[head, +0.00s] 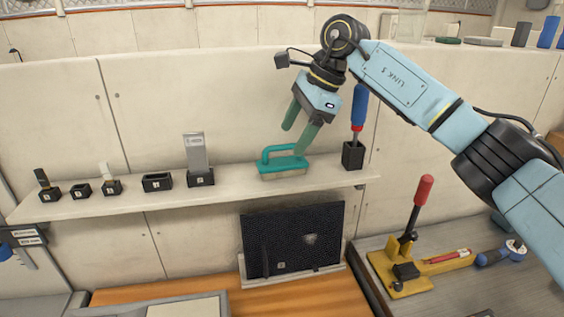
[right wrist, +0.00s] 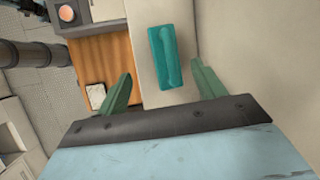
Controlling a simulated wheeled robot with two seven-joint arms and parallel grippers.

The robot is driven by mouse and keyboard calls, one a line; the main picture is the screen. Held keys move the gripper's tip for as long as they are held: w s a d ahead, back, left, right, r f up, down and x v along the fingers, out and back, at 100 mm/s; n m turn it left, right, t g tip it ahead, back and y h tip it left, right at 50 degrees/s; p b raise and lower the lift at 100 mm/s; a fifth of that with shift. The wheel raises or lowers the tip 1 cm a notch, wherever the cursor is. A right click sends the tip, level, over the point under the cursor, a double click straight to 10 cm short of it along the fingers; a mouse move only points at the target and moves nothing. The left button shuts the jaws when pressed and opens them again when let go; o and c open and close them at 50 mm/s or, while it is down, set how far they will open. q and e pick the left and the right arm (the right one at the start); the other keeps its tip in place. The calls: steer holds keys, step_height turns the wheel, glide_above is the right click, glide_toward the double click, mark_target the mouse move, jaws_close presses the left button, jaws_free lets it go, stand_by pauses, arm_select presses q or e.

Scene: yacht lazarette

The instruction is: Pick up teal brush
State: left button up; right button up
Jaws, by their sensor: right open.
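The teal brush (head: 283,161) lies on the narrow wall shelf (head: 240,187), its looped handle on top and a pale strip below. My right gripper (head: 295,140) is open and empty just above the brush, its green fingers pointing down toward it. In the right wrist view the brush (right wrist: 165,57) lies beyond the fingertips, between the lines of the two open fingers (right wrist: 160,82). It is apart from both fingers there. My left gripper is not in view.
A black holder with a blue-and-red-handled tool (head: 358,115) stands close to the right of the brush. A metal plate in a black block (head: 197,158) and several small black holders stand to its left. Below are a black panel (head: 293,240) and a yellow clamp fixture with a red lever (head: 415,245).

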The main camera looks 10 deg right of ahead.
mark_target(276, 162)
steer(key=x, duration=0.2)
steer(key=shift+w+a+f, duration=0.1)
steer(key=shift+a+f, duration=0.05)
steer(key=shift+f, duration=0.2)
steer(key=p+x, duration=0.1)
steer(key=x, duration=0.1)
steer(key=p+x, duration=0.1)
steer(key=x, duration=0.1)
steer(key=shift+w+a, duration=0.2)
steer(key=shift+w, duration=0.2)
steer(key=shift+w+a+f, duration=0.1)
steer(key=shift+a+f, duration=0.05)
steer(key=shift+f, duration=0.25)
steer(key=c, duration=1.2)
step_height(276, 162, up, 10)
steer(key=shift+r+b, duration=0.1)
steer(key=shift+b, duration=0.65)
